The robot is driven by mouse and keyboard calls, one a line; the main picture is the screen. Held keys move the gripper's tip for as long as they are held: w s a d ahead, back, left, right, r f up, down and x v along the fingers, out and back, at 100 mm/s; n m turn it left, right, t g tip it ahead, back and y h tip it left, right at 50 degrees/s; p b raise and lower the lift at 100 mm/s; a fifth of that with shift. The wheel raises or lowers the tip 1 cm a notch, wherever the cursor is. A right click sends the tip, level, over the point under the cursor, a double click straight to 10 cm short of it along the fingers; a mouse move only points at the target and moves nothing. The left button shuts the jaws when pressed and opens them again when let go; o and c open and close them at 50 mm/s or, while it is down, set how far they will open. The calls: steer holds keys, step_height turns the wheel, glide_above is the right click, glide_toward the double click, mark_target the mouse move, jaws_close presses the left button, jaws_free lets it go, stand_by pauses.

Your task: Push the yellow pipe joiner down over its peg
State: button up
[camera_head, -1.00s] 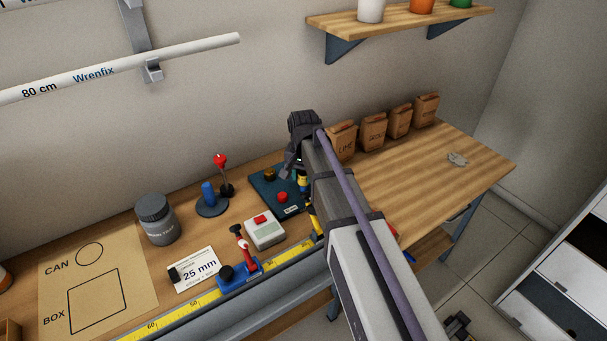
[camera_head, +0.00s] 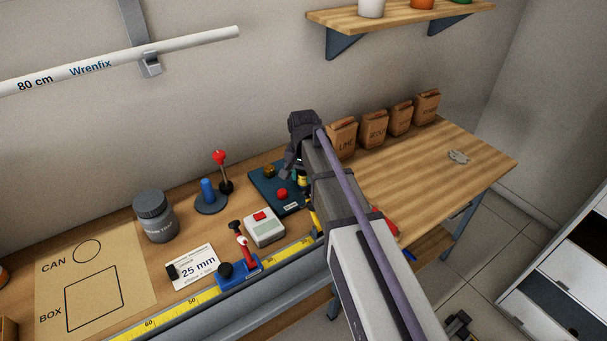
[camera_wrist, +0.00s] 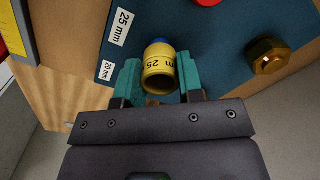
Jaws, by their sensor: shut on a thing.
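The yellow pipe joiner (camera_wrist: 158,68), marked 25 mm, is between the two teal fingers of my gripper (camera_wrist: 158,82) in the wrist view. The fingers are shut on its sides. A bit of blue (camera_wrist: 160,41) shows at the joiner's far end, over the dark blue board (camera_wrist: 205,40). It looks like a peg, but I cannot tell whether the joiner is around it or in front of it. In the head view my arm hides most of the gripper, and only a little yellow of the joiner (camera_head: 302,181) shows beside it.
The board carries 25 mm and 20 mm labels, a brass hex fitting (camera_wrist: 268,55) and a red round part (camera_head: 282,194). A grey box with a red button (camera_head: 264,228) stands in front. Paper bags (camera_head: 373,129) stand behind my arm. The bench's right part is mostly clear.

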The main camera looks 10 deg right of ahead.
steer(key=shift+f+b, duration=0.4)
steer(key=shift+f, duration=0.15)
steer(key=o, duration=1)
steer(key=shift+c, duration=0.2)
step_height(320, 180, up, 11)
steer(key=p, duration=1.1)
